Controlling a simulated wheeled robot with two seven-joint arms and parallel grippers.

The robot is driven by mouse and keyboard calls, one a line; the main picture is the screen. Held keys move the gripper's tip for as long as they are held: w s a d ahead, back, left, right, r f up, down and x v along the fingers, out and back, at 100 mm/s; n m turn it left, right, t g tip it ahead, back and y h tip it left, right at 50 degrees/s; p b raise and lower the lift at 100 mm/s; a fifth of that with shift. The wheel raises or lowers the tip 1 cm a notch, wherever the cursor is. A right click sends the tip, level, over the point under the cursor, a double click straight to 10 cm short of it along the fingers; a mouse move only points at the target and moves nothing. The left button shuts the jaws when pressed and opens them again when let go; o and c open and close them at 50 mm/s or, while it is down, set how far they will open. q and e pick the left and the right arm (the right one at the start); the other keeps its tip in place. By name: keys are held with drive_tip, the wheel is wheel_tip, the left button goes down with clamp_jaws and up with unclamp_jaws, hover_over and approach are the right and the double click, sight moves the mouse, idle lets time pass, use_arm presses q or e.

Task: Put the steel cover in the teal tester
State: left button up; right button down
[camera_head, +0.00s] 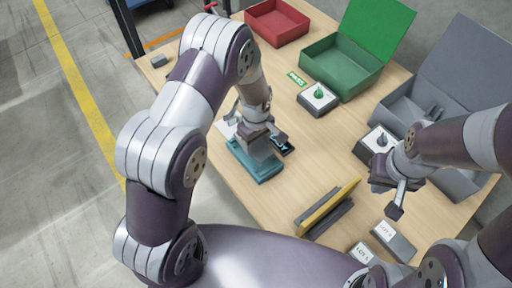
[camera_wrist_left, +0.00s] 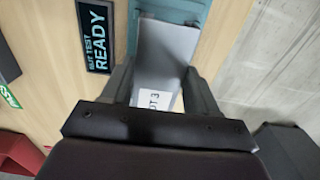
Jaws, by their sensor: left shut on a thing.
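The teal tester (camera_head: 250,168) sits near the left edge of the table; part of it also shows at the top of the left wrist view (camera_wrist_left: 176,7). My left gripper (camera_head: 258,146) is over it. In the left wrist view the gripper (camera_wrist_left: 160,88) is shut on the grey steel cover (camera_wrist_left: 168,48), whose white label reads partly "UT 3". The cover lies over the teal tester; I cannot tell whether it touches or is seated. My right gripper (camera_head: 388,196) hangs over the right of the table, with no held thing visible; its finger gap is unclear.
A dark "READY" display (camera_wrist_left: 95,38) stands beside the tester. A yellow-and-grey rack (camera_head: 328,208) and two grey labelled blocks, one here (camera_head: 393,240), are near the front. A green box (camera_head: 340,67), a red bin (camera_head: 277,22) and a grey box (camera_head: 412,105) stand farther back.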

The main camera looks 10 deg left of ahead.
sight(256, 145)
use_arm(q)
drive_tip(key=shift+f, duration=1.5)
drive_tip(key=shift+f, duration=0.2)
drive_tip(key=o, duration=1.3)
